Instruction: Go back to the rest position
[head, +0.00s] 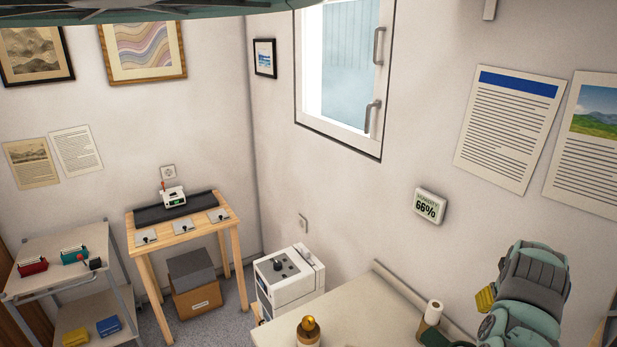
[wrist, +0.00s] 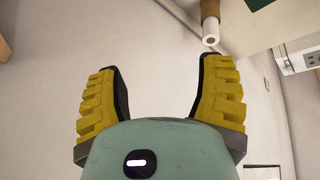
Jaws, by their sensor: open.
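My gripper (wrist: 158,85) shows in the wrist view with its two yellow, ridged fingers spread wide apart. Nothing is between the fingers; a pale wall lies behind them. In the head view my teal and grey arm is at the lower right, above the right part of the table. A yellow finger of the gripper shows at the left side of the arm there; the rest of the gripper is hidden or hard to make out.
A pale table (head: 366,309) fills the bottom middle, with a paper roll (head: 432,312) and a brown-topped bottle (head: 308,330) on it. A white machine (head: 288,278) stands left of it. A wooden table (head: 182,232) and a shelf cart (head: 60,262) are farther left. Framed prints hang on the walls.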

